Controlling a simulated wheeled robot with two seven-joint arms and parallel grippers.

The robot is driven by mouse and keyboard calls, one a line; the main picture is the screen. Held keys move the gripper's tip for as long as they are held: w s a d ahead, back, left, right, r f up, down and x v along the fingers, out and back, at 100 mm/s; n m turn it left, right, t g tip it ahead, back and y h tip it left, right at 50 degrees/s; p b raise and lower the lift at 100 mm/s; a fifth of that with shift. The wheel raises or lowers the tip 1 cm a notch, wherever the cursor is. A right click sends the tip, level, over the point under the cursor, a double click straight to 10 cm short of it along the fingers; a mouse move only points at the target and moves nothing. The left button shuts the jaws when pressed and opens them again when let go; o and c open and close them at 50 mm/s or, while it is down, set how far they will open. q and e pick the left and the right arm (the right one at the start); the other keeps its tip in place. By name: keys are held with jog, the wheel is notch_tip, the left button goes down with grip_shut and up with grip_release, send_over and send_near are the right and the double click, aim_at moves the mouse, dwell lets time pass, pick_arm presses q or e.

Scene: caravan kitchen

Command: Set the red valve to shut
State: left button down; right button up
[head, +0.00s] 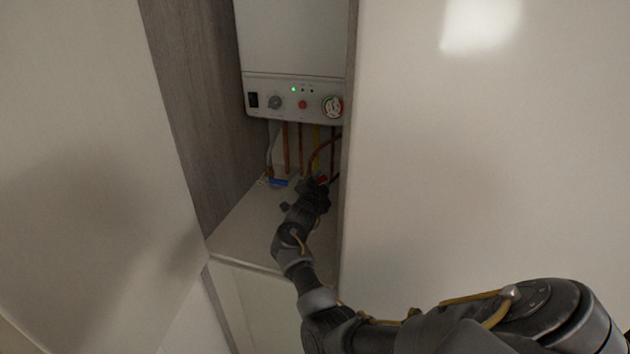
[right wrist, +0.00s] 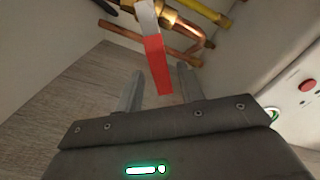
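The red valve's lever (right wrist: 157,68) has a red grip and a bare metal end by a brass fitting (right wrist: 178,14) in the right wrist view. In the head view a small red part of it (head: 322,180) shows beside my right gripper (head: 319,187), low in the cupboard. My right gripper is open in the right wrist view (right wrist: 160,85). Its two fingers stand on either side of the red grip, with gaps visible. I cannot tell the lever's exact angle to its pipe. My left gripper is not in view.
A white boiler (head: 293,95) with knobs and a gauge hangs above. Copper pipes (head: 286,150) and a yellow pipe (head: 317,140) run down from it. A blue handle (head: 278,182) sits left of the red one. A wooden side wall (head: 195,110) and white panel (head: 480,150) flank the narrow opening.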

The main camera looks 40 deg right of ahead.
jog(key=shift+w+d+r, duration=0.1)
jog(key=shift+w+d, duration=0.3)
jog(key=shift+d, duration=0.15)
jog(key=shift+a, duration=0.1)
jog(key=shift+w+a, duration=0.1)
jog(key=shift+c, duration=0.6)
grip_shut()
